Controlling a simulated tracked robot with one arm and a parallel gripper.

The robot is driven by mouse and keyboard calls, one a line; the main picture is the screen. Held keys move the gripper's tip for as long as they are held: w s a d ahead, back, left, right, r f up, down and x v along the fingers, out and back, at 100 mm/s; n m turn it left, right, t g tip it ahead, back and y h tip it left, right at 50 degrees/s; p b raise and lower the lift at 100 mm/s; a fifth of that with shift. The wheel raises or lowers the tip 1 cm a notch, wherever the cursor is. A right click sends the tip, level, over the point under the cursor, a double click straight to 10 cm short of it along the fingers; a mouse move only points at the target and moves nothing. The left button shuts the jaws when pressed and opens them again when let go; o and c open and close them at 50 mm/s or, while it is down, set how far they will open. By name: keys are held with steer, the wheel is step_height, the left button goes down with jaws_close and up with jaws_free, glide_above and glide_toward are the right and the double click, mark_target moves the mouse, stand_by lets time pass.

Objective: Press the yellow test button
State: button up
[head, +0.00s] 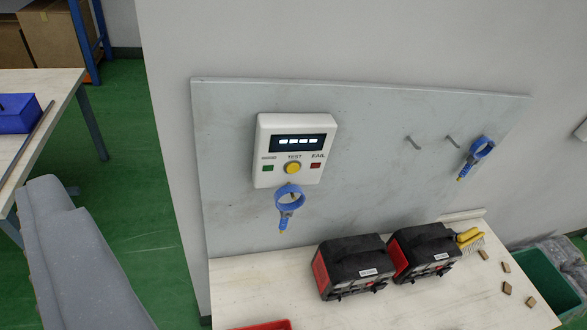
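The yellow test button (292,168) sits low in the middle of a white tester box (262,150) on a grey wall panel. The box has a dark display (297,143) with white dashes, a green square (268,168) at the left and a red square (316,165) at the right. A blue ring-shaped tool (289,197) hangs just below the button, over the box's lower edge. My gripper's fingers do not show in the head view. A grey shape at the lower left may be part of my arm; I cannot tell.
The wooden bench (235,285) below the panel holds two black and red devices (352,265), a yellow brush (470,238) and several small wooden blocks. Another blue tool (477,156) hangs at the right near two hooks. A green bin (548,280) stands at the lower right. Green floor is open at left.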

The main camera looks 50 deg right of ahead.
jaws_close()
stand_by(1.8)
